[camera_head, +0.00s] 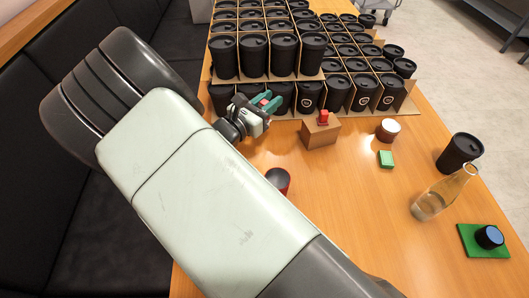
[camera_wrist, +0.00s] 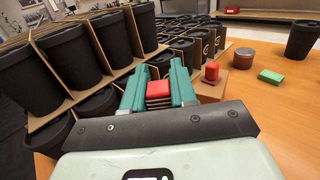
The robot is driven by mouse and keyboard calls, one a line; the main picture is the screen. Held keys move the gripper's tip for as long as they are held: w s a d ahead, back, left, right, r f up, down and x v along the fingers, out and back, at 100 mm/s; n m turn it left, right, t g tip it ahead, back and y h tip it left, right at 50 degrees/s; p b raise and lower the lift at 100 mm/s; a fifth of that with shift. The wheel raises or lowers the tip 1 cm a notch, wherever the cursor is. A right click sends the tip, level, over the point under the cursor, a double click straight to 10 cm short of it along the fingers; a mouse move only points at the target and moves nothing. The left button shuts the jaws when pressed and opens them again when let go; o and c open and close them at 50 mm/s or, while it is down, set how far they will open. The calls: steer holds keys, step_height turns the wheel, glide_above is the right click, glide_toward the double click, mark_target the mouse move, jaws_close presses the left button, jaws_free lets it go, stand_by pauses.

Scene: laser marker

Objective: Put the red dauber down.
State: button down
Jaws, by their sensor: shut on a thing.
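My gripper (camera_head: 268,103) has teal fingers and is shut on a small red piece, the red dauber (camera_wrist: 158,89), which shows between the fingertips in the wrist view. Stripes show below its red top. The fingers are close in front of the cardboard crates of black cups. A second red piece (camera_head: 323,117) stands upright on a small cardboard box (camera_head: 320,134), right of my gripper; it also shows in the wrist view (camera_wrist: 211,72). The underside of the held dauber is hidden, so I cannot tell whether it touches anything.
Stacked cardboard-divided black cups (camera_head: 283,55) fill the back. A lidded jar (camera_head: 388,130), green block (camera_head: 386,159), black cup (camera_head: 460,153), glass bottle (camera_head: 440,195) and green pad (camera_head: 470,246) with a blue-topped black piece (camera_head: 489,237) stand right. Front-centre table is clear.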

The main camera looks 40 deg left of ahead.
step_height(320, 180, down, 12)
steer(key=shift+f, duration=0.15)
stand_by(0.4)
steer(key=shift+f, duration=0.1)
steer(key=c, duration=0.9)
jaws_free()
